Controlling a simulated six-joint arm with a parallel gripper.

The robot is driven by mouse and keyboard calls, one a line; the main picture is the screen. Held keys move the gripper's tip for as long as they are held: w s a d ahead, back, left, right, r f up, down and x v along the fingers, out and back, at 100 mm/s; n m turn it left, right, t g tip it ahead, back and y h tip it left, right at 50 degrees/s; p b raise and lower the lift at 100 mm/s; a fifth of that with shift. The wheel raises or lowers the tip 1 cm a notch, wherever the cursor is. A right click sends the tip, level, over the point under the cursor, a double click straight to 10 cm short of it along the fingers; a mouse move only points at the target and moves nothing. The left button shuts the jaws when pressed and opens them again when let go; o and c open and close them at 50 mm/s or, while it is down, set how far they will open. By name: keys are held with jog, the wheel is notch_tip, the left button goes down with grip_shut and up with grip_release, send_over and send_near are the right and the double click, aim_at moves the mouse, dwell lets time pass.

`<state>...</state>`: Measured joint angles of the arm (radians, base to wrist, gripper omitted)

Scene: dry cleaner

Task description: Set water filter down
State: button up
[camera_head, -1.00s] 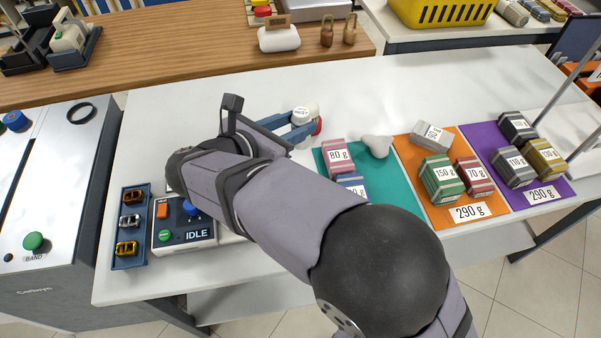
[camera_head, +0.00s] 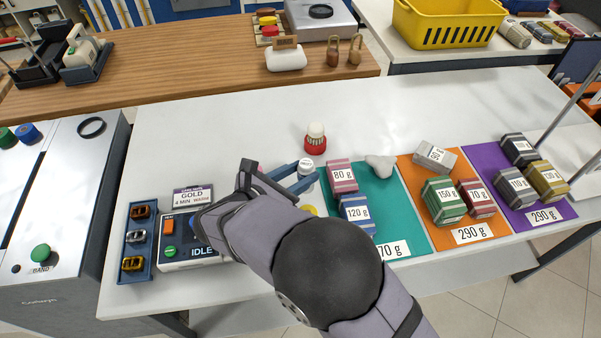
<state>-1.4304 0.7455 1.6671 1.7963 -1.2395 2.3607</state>
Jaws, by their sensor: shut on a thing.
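The water filter appears to be the small white, round-topped piece with a printed label (camera_head: 306,166). My gripper (camera_head: 299,177) has blue fingers and is shut on it. The fingers and arm hide part of its lower body. It is over the white table (camera_head: 225,130), left of the teal mat; I cannot tell whether its base touches the surface. A red-based piece with a white top (camera_head: 315,139) stands just behind it, apart from it.
The teal mat (camera_head: 388,205) with labelled blocks is close on the right, with orange and purple mats beyond. A control box marked IDLE (camera_head: 180,262) and a blue tray (camera_head: 148,272) are at left. A yellow piece (camera_head: 309,210) is partly hidden.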

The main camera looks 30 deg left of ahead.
jog(key=shift+f, duration=0.25)
jog(key=shift+f+b, duration=0.65)
jog(key=shift+b, duration=0.35)
jog(key=o, duration=1.1)
jog(key=shift+r, duration=0.1)
jog(key=shift+r+p, duration=0.7)
jog(key=shift+p, duration=0.45)
jog(key=b+v, duration=0.3)
jog(key=v, duration=0.9)
jog(key=shift+f, duration=0.2)
